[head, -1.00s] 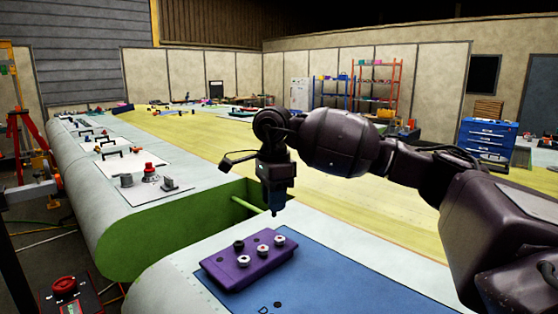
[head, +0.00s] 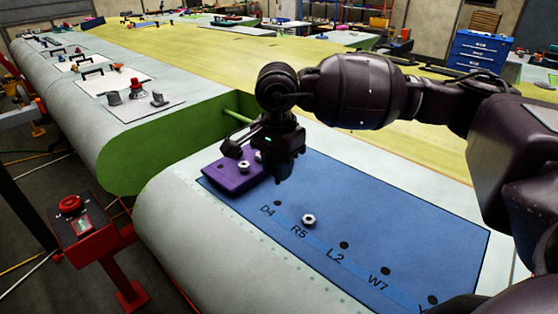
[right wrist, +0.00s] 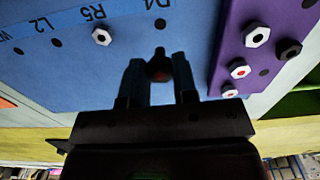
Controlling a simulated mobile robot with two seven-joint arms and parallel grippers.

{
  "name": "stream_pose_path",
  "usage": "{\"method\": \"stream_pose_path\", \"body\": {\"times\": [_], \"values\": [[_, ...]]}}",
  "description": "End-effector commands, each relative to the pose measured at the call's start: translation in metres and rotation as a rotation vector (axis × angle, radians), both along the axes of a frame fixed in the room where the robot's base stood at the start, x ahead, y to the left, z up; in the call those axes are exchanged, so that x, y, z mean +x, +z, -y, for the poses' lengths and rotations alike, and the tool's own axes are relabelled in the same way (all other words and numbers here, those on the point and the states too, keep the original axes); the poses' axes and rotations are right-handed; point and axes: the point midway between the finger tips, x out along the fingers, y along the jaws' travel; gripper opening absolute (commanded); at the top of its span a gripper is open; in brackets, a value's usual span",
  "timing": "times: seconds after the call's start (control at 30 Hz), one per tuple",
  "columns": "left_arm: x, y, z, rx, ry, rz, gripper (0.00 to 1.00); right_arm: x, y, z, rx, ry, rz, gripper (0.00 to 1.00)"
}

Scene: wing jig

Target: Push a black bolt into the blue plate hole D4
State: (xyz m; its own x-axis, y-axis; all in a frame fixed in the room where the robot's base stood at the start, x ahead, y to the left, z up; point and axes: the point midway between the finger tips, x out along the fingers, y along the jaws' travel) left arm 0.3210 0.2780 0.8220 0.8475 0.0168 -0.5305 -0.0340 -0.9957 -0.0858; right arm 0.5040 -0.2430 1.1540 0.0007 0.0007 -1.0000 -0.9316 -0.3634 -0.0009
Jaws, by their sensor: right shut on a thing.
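My right gripper (head: 288,178) is low over the blue plate (head: 400,225), beside the purple block (head: 230,184). In the right wrist view the gripper (right wrist: 159,82) is shut on a black bolt (right wrist: 158,66), which shows a reddish spot between the fingers. The hole D4 (head: 278,203) is a dark empty hole just in front of the gripper. The hole D4 also shows in the right wrist view (right wrist: 160,23), a little apart from the held bolt. My left gripper is not in view.
A white bolt (head: 308,219) sits at R5. The holes at L2 (head: 344,245) and W7 (head: 385,271) look empty. In the right wrist view the purple block holds white bolts and a black bolt (right wrist: 289,48). A red-topped stand (head: 85,230) is at left.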

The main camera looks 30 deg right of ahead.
Motion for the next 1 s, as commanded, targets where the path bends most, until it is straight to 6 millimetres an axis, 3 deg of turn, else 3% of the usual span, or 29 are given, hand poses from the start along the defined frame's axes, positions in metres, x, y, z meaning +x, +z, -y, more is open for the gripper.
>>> {"method": "stream_pose_path", "body": {"times": [0.5, 1.0], "values": [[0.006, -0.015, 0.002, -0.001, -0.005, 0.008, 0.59, 0.000, -0.047, 0.000, 0.000, -0.001, -0.001, 0.04], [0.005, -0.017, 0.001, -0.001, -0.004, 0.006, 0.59, 0.000, -0.051, 0.000, 0.000, -0.001, 0.000, 0.04]]}}
